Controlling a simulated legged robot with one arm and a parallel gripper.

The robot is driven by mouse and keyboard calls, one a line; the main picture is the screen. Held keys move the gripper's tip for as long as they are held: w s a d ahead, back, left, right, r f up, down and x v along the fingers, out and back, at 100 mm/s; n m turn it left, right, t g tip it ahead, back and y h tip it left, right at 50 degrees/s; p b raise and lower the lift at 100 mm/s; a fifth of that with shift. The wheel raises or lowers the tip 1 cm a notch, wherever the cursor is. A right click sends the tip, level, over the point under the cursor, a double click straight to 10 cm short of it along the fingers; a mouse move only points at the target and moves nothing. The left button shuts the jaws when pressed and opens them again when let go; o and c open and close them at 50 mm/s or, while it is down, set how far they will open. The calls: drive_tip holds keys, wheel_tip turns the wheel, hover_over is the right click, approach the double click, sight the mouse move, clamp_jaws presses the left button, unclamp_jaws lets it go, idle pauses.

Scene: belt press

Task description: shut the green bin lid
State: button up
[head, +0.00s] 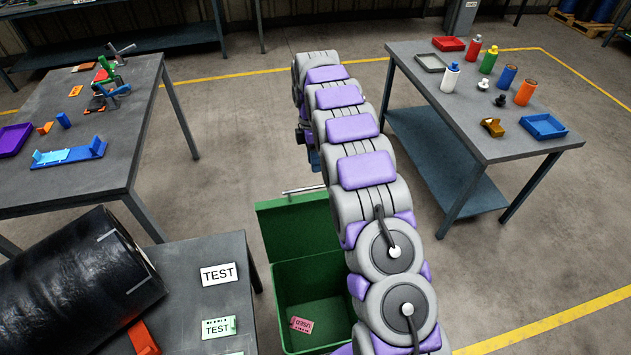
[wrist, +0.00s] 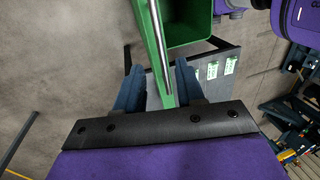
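The green bin (head: 318,278) stands open at the bottom middle of the head view, partly hidden by my arm. Its green lid (head: 287,226) is raised at the far side, with a silver bar handle (head: 303,190) along its upper edge. In the wrist view the lid (wrist: 153,40) shows nearly edge-on, with the handle (wrist: 161,50) beside it and the bin opening (wrist: 190,22) to the right. My gripper (wrist: 159,66) is open, its blue fingers apart on either side of the lid and handle. Contact cannot be told. In the head view my arm mostly hides the gripper.
A red tag (head: 301,325) lies inside the bin. Left of it, a grey table (head: 190,265) holds a black roll (head: 75,285) and TEST cards. Another table (head: 145,115) stands at back left, and one (head: 455,105) with bottles at right. Open floor lies between them.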

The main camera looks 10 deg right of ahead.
hover_over(315, 193)
drive_tip(key=x, duration=0.2)
drive_tip(key=w+x, duration=0.1)
drive_tip(key=x, duration=0.1)
drive_tip(key=b+x, duration=0.1)
drive_tip(key=x, duration=0.2)
drive_tip(key=shift+w+f, duration=0.15)
drive_tip(key=shift+w, duration=0.15)
drive_tip(key=shift+c, duration=0.5)
clamp_jaws()
